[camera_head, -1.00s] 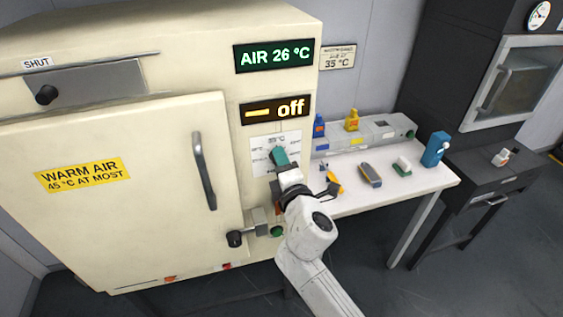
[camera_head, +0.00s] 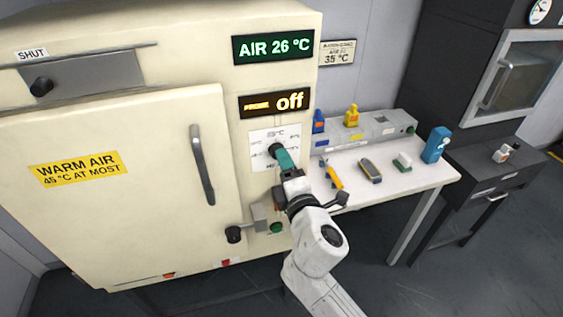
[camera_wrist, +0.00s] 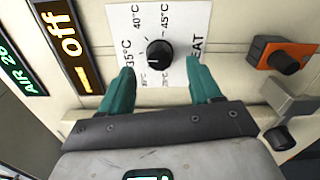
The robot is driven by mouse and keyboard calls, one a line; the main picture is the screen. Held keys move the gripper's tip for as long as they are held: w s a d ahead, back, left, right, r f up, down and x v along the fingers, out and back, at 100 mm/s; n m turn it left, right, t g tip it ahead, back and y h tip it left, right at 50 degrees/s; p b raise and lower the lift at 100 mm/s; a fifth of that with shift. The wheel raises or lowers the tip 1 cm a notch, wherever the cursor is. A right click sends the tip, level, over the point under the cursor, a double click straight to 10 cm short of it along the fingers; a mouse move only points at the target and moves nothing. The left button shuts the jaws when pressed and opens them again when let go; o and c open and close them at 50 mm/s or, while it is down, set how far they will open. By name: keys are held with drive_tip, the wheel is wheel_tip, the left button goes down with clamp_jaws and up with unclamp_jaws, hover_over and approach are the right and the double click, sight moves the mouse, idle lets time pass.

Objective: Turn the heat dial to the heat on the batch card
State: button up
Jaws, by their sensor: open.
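The heat dial is a black knob (camera_wrist: 160,53) on a white scale plate (camera_wrist: 178,22) marked 35, 40 and 45 °C in the wrist view. It also shows in the head view (camera_head: 275,150); I cannot tell its pointer mark clearly. My gripper (camera_wrist: 163,76) is open, its two teal fingers apart on either side below the knob, with nothing between them. In the head view my gripper (camera_head: 286,159) is just below and right of the knob. The batch card (camera_head: 338,53) on the wall reads 35 °C. The display beside the dial (camera_head: 275,104) reads "off".
The cream oven door (camera_head: 110,190) is shut, with a handle (camera_head: 203,165). An orange-based switch (camera_wrist: 286,60) and a grey lever (camera_wrist: 285,112) lie near the dial. A white bench (camera_head: 385,190) with bottles and tools stands to the right.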

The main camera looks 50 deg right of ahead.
drive_tip(key=b+v, duration=0.1)
drive_tip(key=v, duration=0.5)
drive_tip(key=shift+s+a+b, duration=0.2)
drive_tip(key=shift+b, duration=0.1)
